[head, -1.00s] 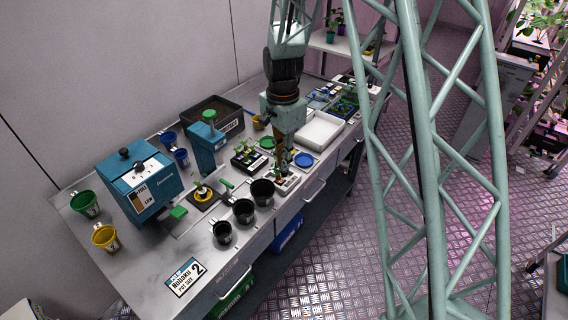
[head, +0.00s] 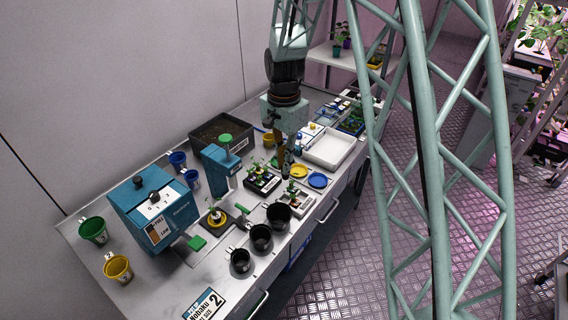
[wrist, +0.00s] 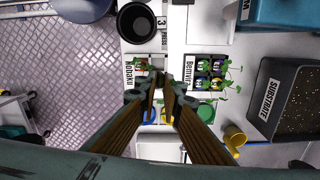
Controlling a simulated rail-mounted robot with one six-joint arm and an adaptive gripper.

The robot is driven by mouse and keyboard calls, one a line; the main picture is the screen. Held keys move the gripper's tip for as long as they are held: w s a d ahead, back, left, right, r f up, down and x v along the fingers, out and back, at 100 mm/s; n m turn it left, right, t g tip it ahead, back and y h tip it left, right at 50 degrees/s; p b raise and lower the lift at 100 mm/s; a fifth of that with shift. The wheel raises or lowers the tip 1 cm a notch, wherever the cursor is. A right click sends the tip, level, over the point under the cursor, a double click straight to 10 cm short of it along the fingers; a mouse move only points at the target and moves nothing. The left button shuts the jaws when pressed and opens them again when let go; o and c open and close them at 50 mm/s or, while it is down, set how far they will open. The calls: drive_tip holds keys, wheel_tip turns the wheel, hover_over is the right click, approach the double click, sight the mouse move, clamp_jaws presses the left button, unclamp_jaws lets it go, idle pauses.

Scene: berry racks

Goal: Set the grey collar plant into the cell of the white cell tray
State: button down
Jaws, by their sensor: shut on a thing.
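The white cell tray (head: 301,208) lies near the front edge of the bench, beside the black pots. It also shows in the wrist view with its "Nobaku" label (wrist: 129,74). My gripper (wrist: 161,78) points down over this tray, its fingertips close together. In the head view my gripper (head: 287,170) is just above and behind the tray. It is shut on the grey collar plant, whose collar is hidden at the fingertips. Green leaves (head: 291,187) show just below the fingers; I cannot tell whether the plant touches the tray.
A "Benivra" tray (wrist: 188,76) with several plants stands beside the white tray. Black pots (head: 261,238), a yellow dish (head: 298,171) and a blue dish (head: 318,180) are close around. A substrate bin (head: 205,133) and a blue machine (head: 152,208) stand further back.

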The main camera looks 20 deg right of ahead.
drive_tip(key=shift+f, duration=0.25)
drive_tip(key=shift+f+b, duration=3.65)
drive_tip(key=shift+f, duration=2.35)
drive_tip(key=c, duration=2.7)
unclamp_jaws()
drive_tip(key=shift+r+p, duration=2.1)
drive_tip(key=shift+r, duration=2.4)
